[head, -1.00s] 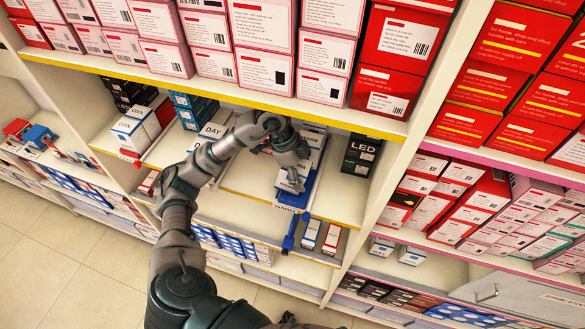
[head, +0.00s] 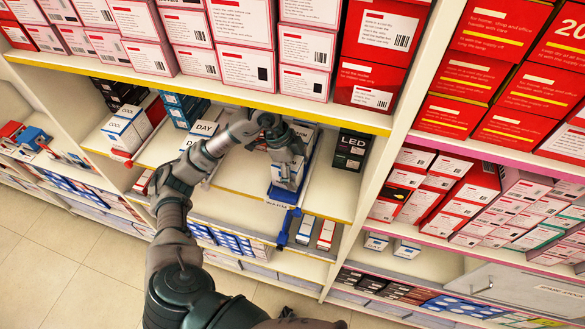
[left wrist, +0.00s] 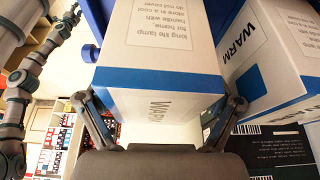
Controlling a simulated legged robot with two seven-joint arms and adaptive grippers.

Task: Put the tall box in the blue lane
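A tall white box with a blue band, marked WARM (left wrist: 165,60), stands between the fingers of my left gripper (left wrist: 165,85) in the left wrist view. The fingers press against its two sides. In the head view the left gripper (head: 285,148) is over the front of the middle shelf, with the box (head: 288,178) below it. The blue lane (head: 281,196) shows as blue edging around the box, with a WARM label at its front. How the box's base rests there is hidden. My right gripper is not in view.
Another WARM box (left wrist: 265,60) stands close to the right in the wrist view. A black LED box (head: 352,148) is right of the lane, and DAY boxes (head: 203,130) are left. The upper shelf (head: 215,92) overhangs the arm.

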